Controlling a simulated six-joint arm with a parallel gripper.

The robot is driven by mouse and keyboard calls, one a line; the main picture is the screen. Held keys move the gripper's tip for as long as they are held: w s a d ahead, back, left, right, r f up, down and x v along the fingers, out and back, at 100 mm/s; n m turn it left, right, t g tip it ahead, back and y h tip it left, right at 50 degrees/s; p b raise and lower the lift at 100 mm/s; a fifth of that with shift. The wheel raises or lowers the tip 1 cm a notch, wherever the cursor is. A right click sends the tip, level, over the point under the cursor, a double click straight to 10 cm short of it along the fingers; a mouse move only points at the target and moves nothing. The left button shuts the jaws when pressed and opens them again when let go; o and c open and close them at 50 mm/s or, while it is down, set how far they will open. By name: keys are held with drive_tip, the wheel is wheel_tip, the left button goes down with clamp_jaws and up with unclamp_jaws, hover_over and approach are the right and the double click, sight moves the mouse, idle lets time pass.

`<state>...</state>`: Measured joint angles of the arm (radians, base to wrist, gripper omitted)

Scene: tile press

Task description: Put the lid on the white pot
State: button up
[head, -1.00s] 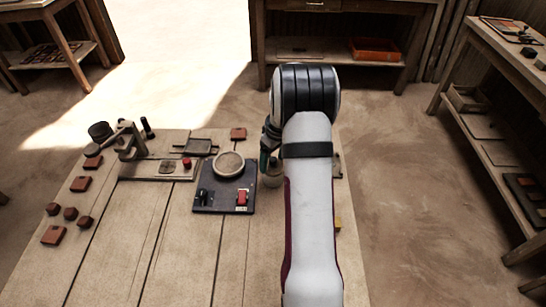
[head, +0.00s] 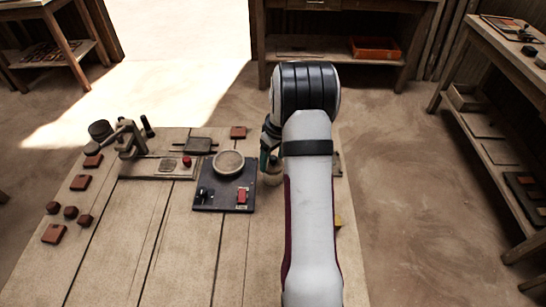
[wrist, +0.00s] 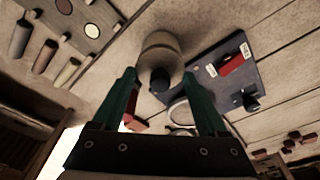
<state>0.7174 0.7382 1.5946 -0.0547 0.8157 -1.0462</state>
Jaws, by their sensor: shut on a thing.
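The white pot (head: 271,179) looks pale and stands on the table just right of the dark board, partly hidden by my arm in the head view. In the wrist view the pot (wrist: 158,43) is beyond my fingertips. My gripper (wrist: 160,76) has its green fingers on either side of the lid, whose dark knob (wrist: 160,80) shows between them. It is shut on the lid, at or just above the pot. I cannot tell whether the lid touches the rim. In the head view my gripper (head: 265,158) is mostly hidden behind my arm.
A dark board (head: 222,200) with a round pale plate (head: 229,162) and a red switch (head: 242,197) lies left of the pot. A press (head: 130,140) and several reddish tiles are farther left. The front middle of the table is clear.

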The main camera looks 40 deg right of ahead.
drive_tip(key=shift+f, duration=0.15)
idle(0.4)
drive_tip(key=o, duration=1.2)
drive_tip(key=shift+o, duration=0.2)
drive_tip(key=shift+r, duration=3.5)
clamp_jaws()
